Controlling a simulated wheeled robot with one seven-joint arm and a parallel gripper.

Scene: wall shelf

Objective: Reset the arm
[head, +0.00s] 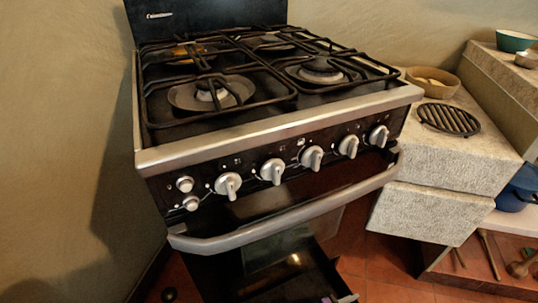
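My gripper and arm do not show in the head view. A black gas stove (270,135) with a steel front edge fills the middle, with black grates and several burners on top. Several silver knobs line its front panel. A curved silver handle (290,207) runs across the front below the knobs. Under the handle, a dark compartment or drawer (340,283) sticks out near the floor; I cannot tell which it is.
A stone counter (455,155) stands right of the stove, with a round black trivet (449,119) and a tan bowl (432,82). A teal bowl (514,41) and a blue pot (520,188) are at far right. A plain wall (55,130) is left. Red tile floor (385,268) shows below.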

